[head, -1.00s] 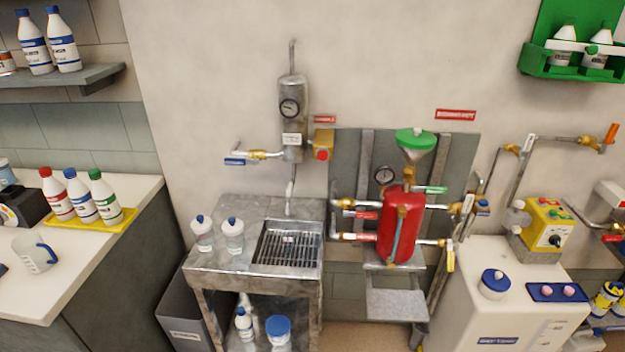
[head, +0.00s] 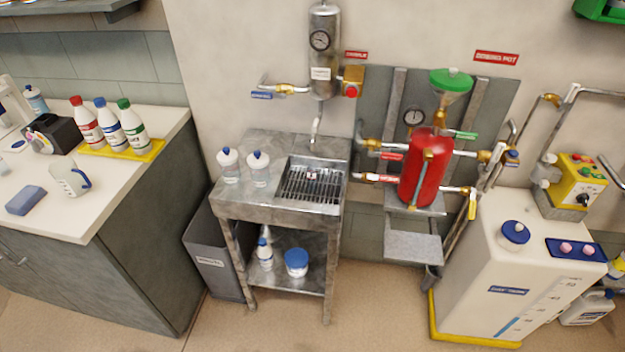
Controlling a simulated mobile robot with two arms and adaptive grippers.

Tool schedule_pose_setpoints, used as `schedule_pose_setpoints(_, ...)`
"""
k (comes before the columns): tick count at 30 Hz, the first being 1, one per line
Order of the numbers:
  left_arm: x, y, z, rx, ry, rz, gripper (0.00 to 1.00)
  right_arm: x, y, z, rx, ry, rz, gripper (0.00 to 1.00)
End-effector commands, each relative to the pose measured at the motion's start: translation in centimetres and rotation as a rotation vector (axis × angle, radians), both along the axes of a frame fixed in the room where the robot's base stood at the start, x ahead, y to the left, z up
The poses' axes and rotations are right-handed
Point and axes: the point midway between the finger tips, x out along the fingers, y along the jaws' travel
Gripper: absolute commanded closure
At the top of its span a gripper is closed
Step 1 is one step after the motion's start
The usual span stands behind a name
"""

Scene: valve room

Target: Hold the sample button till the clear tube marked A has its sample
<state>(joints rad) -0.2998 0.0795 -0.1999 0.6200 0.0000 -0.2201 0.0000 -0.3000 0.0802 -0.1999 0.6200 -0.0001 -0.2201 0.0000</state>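The sample button (head: 351,91) looks like the red push button on the yellow-orange box beside the grey sample cylinder (head: 322,50). A bent metal spout (head: 316,128) hangs from the cylinder over the sink's drain grate (head: 312,184). I cannot read a mark A on either. A tiny red-and-white spot shows at the grate, too small to identify. Neither of my grippers is in view.
A red tank (head: 423,170) with a green funnel (head: 451,82) and several valves stands right of the sink. A white tank (head: 505,275) is further right. A white-topped counter (head: 100,205) with bottles is at left. Open floor (head: 270,330) lies in front.

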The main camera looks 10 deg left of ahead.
Motion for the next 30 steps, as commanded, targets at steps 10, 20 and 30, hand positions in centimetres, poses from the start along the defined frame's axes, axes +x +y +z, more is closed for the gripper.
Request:
schedule_pose_setpoints(10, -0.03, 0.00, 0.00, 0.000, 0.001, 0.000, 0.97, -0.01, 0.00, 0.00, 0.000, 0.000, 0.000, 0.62)
schedule_pose_setpoints(20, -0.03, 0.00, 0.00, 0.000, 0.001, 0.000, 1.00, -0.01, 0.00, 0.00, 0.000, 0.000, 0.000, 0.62)
schedule_pose_setpoints(30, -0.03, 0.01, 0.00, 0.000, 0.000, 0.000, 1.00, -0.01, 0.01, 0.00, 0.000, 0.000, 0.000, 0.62)
